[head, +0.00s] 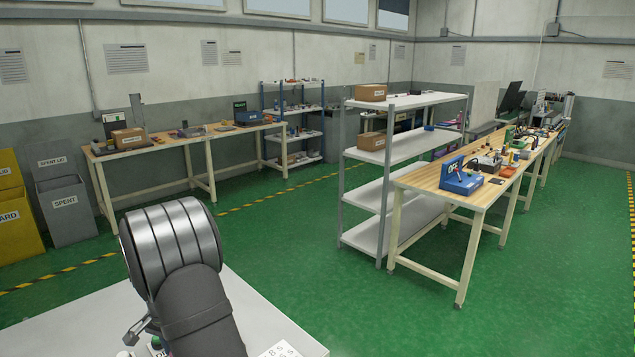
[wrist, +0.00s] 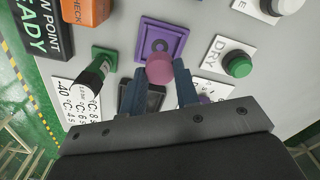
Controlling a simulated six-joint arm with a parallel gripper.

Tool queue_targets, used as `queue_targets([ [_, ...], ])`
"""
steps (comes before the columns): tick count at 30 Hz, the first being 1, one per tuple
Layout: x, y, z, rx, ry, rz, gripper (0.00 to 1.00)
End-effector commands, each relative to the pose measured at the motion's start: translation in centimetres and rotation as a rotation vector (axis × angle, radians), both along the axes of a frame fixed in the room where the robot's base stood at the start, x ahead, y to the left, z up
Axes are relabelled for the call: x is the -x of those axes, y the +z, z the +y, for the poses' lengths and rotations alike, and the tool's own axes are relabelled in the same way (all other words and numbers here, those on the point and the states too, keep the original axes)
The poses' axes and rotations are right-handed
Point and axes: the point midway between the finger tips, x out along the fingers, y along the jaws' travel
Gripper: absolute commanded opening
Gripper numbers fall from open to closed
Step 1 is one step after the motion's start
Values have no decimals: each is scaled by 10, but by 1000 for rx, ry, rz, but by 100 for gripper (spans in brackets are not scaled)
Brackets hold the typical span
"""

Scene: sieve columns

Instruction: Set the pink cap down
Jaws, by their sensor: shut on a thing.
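In the wrist view my gripper (wrist: 160,78) is shut on the pink cap (wrist: 160,68), a round pink piece held between the two blue-grey fingertips. Beyond the cap is a purple square plate (wrist: 147,30) with a raised frame and a dark round mark in its middle. The cap overlaps the plate's near edge in this view; I cannot tell whether it touches anything below. In the head view my arm hides the gripper and the cap.
A green knob (wrist: 238,63) by a DRY label is to the right. An orange box (wrist: 88,10) and a DEW POINT READY sign (wrist: 40,30) lie at upper left. A dark piece (wrist: 152,97) is under the fingers.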

Motion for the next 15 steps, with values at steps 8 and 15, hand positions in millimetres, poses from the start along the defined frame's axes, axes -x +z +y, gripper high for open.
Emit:
queue_targets([
  [8,0,10,0,0,0,0,15],
  [15,0,10,0,0,0,0,15],
])
